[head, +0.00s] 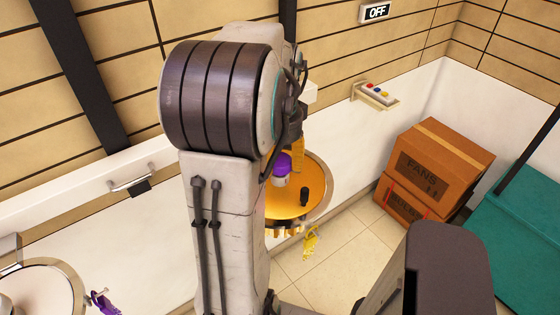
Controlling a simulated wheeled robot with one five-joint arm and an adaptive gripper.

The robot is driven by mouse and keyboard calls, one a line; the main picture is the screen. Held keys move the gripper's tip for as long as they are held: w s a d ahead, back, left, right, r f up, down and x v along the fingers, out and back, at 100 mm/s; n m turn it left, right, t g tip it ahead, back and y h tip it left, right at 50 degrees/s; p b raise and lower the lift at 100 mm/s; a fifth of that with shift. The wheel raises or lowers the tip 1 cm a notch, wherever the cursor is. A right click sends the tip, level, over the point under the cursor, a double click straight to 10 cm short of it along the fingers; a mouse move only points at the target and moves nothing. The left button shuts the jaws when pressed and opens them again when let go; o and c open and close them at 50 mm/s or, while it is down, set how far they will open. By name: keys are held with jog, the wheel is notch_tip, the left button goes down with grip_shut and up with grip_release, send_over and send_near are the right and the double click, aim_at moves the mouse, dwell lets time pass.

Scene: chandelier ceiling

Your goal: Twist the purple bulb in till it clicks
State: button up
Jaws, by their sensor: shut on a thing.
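The purple bulb (282,165) has a purple top and a pale lower part. It appears over the round orange plate (285,205), right of my upright arm. My gripper (288,150) is mostly hidden behind my arm and appears shut on the bulb. I cannot tell whether the bulb's lower end touches the plate or sits in a socket. A yellow upright piece (298,155) shows just right of the bulb.
A small black piece (304,197) stands on the plate. A yellow tag (310,243) hangs below it. A second round fixture (40,290) with a purple tag (102,302) is at lower left. Brown boxes (435,165), a teal container (515,235) and an OFF sign (375,12) are right.

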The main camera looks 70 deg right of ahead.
jog(key=o, duration=1.6)
jog(key=shift+r, duration=0.1)
jog(key=shift+r+p, duration=3.3)
jog(key=shift+r, duration=0.4)
jog(key=shift+n, duration=0.3)
